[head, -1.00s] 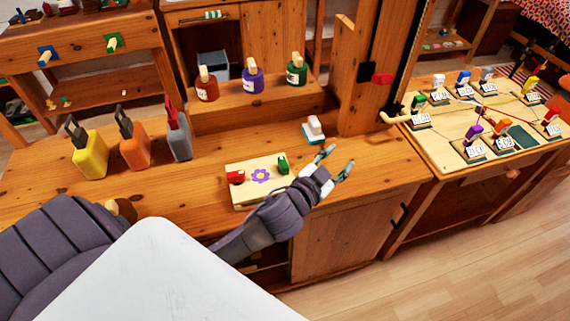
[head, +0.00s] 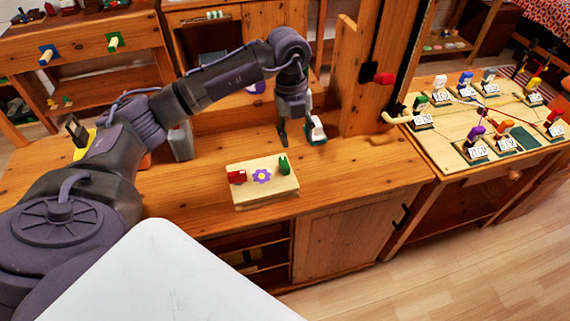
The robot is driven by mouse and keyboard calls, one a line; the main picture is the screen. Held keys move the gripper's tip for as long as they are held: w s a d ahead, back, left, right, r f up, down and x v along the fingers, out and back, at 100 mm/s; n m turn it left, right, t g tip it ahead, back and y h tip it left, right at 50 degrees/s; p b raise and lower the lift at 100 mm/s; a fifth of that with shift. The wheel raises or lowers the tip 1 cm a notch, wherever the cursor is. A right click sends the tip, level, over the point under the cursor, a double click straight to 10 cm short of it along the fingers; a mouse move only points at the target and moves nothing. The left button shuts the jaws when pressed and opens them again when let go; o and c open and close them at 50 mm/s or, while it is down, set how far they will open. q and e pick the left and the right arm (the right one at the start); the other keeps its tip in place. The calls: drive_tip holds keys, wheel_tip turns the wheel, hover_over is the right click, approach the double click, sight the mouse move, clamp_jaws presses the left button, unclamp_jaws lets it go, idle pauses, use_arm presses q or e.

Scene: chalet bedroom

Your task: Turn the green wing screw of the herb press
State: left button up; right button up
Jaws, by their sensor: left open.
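The herb press (head: 247,190) is a pale wooden block lying on the wooden bench, with a purple flower on its top. Its green wing screw (head: 284,165) stands at the right end and its red wing screw (head: 237,177) at the left end. My left gripper (head: 296,138) is open and empty, pointing down just behind the green screw and apart from it. It is close beside a white-handled object with a green base (head: 316,130) and partly overlaps it in the picture. My right gripper is not in view.
My left arm hides most of the yellow bottle (head: 79,132), the orange one and the small bottles on the raised shelf. A wooden post (head: 362,100) rises at right. The bench right of the press is clear.

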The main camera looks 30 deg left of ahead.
sight(285, 164)
use_arm(q)
drive_tip(key=shift+n+y, duration=0.4)
drive_tip(key=shift+y, duration=0.2)
drive_tip(key=a+f+p, duration=0.1)
drive_tip(key=f, duration=0.3)
drive_tip(key=a+f, duration=0.1)
drive_tip(key=f, duration=0.3)
drive_tip(key=a+f+p, duration=0.1)
drive_tip(key=f, duration=0.3)
drive_tip(key=shift+s+f+p, duration=0.15)
drive_tip(key=shift+f+p, duration=0.2)
drive_tip(key=shift+f, duration=0.05)
clamp_jaws()
